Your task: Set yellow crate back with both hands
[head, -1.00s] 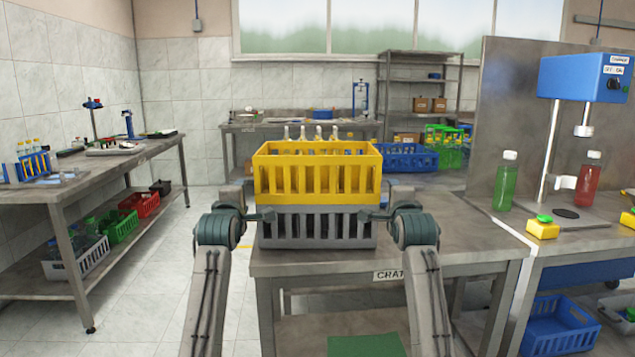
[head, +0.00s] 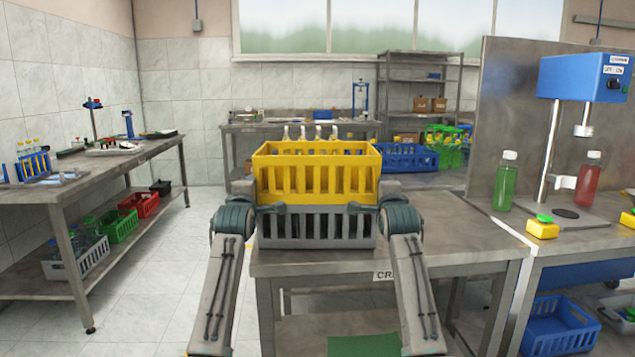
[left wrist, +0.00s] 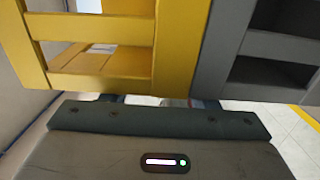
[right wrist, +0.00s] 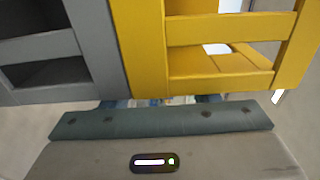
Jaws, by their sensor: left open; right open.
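The yellow crate (head: 318,178) sits stacked on a grey crate (head: 318,228) at the left end of the near table, with several bottle tops showing above its rim. My left gripper (head: 270,209) is open at the crates' left side, level with the seam between them. My right gripper (head: 363,208) is open at the right side at the same height. The yellow crate's wall (left wrist: 175,50) fills much of the left wrist view, beside the grey crate. The right wrist view also shows the yellow wall (right wrist: 145,50) close ahead. The fingertips are mostly hidden.
The table (head: 450,235) is clear to the right of the crates. Further right stand a green bottle (head: 505,182), a red bottle (head: 588,182) and a blue-headed capping machine (head: 585,78). A side bench (head: 90,175) stands at the left, with open floor between.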

